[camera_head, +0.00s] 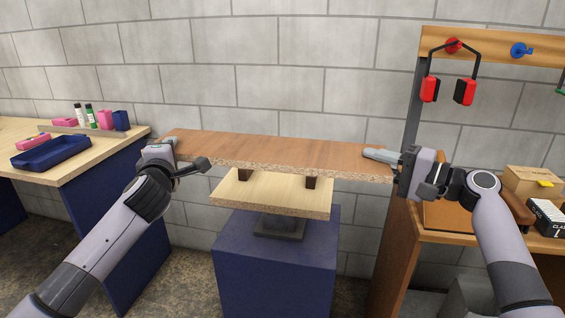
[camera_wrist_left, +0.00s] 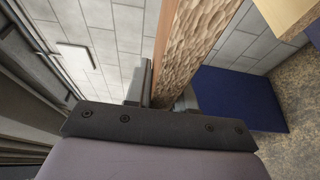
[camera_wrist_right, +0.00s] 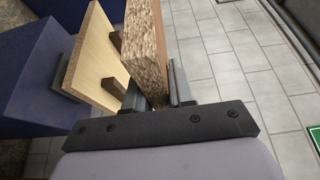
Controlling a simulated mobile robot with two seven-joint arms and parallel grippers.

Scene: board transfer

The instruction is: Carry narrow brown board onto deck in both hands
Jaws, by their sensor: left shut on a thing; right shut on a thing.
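The narrow brown board (camera_head: 280,152) spans level between my two grippers, with its rough chipboard edge toward me. My left gripper (camera_head: 188,153) is shut on its left end, and the left wrist view shows the board (camera_wrist_left: 185,60) between the fingers. My right gripper (camera_head: 393,163) is shut on its right end; the right wrist view also shows the board (camera_wrist_right: 145,60) between the fingers. The pale wooden deck (camera_head: 270,195) is below the board's middle, with two dark blocks (camera_head: 311,182) on it. I cannot tell whether the board touches the blocks.
The deck stands on a dark blue pedestal (camera_head: 275,262). A pale workbench (camera_head: 75,165) with a blue tray (camera_head: 50,152) is at the left. At the right, a wooden bench holds boxes (camera_head: 533,182) below a rack with red ear defenders (camera_head: 430,88). A block wall is behind.

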